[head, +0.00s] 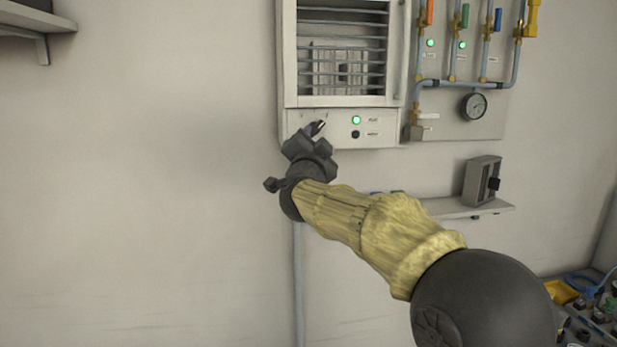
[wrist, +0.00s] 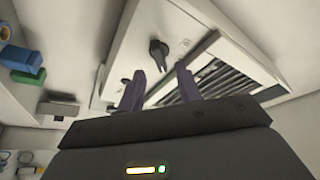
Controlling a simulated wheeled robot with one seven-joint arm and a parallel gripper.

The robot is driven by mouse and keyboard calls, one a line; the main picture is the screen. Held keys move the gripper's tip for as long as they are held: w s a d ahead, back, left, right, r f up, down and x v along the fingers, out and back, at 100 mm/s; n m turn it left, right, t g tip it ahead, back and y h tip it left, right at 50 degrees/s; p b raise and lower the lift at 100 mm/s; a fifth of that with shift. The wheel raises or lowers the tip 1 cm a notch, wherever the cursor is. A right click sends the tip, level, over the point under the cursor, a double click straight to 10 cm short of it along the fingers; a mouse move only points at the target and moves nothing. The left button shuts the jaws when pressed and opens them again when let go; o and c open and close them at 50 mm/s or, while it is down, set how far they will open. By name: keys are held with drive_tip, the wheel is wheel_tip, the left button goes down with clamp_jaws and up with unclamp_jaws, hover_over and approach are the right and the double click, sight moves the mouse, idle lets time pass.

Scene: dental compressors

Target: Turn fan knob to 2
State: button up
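The fan unit (head: 290,125) is a pale wall box with a slatted grille and a lower control strip. In the wrist view, a dark pointer-shaped fan knob (wrist: 158,50) stands out from its panel (wrist: 135,40). The number marks are too small to read. My gripper (head: 313,132) is at the left part of the control strip in the head view and largely hides the knob there. In the wrist view, the two purple fingers of my gripper (wrist: 160,69) are apart with nothing between them. The knob appears beyond the gap, apparently not gripped.
The control strip has a green light (head: 356,120) and a dark button (head: 355,134). Pipes with coloured valve handles (head: 465,15) and a gauge (head: 474,105) are to the right. A small shelf (head: 455,208) carries a grey box (head: 482,181).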

drive_tip(key=b+v, duration=0.3)
drive_tip(key=v, duration=1)
drive_tip(key=shift+b, duration=0.4)
drive_tip(key=shift+f, duration=0.1)
drive_tip(key=d+f+n+g+y+p, duration=0.15)
drive_tip(key=d+f+n+g, duration=0.25)
drive_tip(key=f, duration=0.7)
drive_tip(key=d+f+n+g+y+p, duration=0.15)
drive_tip(key=d+f+n+g, duration=0.25)
drive_tip(key=f, duration=0.7)
drive_tip(key=s+d+f+n+g+h+p, duration=0.1)
drive_tip(key=s+d+f+g, duration=0.4)
drive_tip(key=s+f, duration=0.4)
drive_tip(key=s+d+f+g+h+p, duration=0.1)
drive_tip(key=s+d+f+g+h, duration=0.1)
drive_tip(key=s+d+f+g, duration=0.3)
drive_tip(key=s+d+f, duration=0.3)
drive_tip(key=s, duration=0.3)
drive_tip(key=shift+s+f+n, duration=0.4)
drive_tip(key=shift+d, duration=0.1)
